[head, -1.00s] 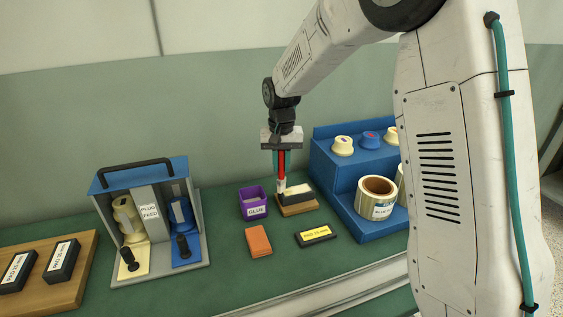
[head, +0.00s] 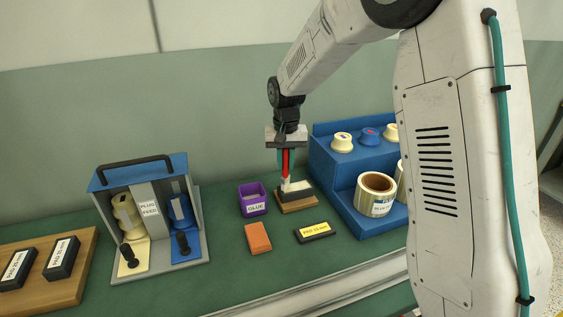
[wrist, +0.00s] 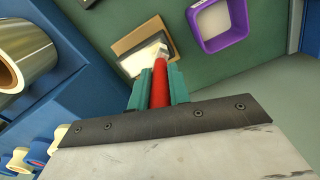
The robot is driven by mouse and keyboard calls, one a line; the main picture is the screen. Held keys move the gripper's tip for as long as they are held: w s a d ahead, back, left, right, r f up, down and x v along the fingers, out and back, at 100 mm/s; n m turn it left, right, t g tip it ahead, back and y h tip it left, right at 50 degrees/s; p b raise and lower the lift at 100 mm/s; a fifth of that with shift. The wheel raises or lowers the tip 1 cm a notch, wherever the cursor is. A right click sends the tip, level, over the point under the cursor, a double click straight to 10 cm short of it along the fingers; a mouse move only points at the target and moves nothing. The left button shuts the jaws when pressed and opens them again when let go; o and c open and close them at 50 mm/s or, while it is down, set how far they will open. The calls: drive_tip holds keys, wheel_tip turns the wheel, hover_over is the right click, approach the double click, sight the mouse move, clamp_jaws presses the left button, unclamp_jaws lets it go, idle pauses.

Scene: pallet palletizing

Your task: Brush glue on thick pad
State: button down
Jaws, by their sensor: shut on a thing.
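My gripper (head: 285,158) is shut on a brush with a red handle (head: 285,166), held upright with the bristles down. A dark thick pad (head: 300,195) with a whitish top sits on a wooden block (head: 299,206). The brush tip is at the pad's left part; whether it touches is hard to tell. In the wrist view, the pale bristles (wrist: 150,56) overlap the pad (wrist: 139,37), and the red handle (wrist: 160,85) lies between my teal fingers. The purple box labelled GLUE (head: 254,208) stands left of the block and also shows in the wrist view (wrist: 245,30).
A flat pad with a yellow label (head: 314,232) and an orange block (head: 257,238) lie in front. A blue stepped rack (head: 340,190) with rolls stands close on the right. A plug feed stand (head: 150,205) and a wooden board (head: 84,275) with two dark pads are at left.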

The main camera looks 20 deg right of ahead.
drive_tip(key=shift+a, duration=0.7)
idle(0.8)
wheel_tip(320, 180, up, 7)
idle(0.8)
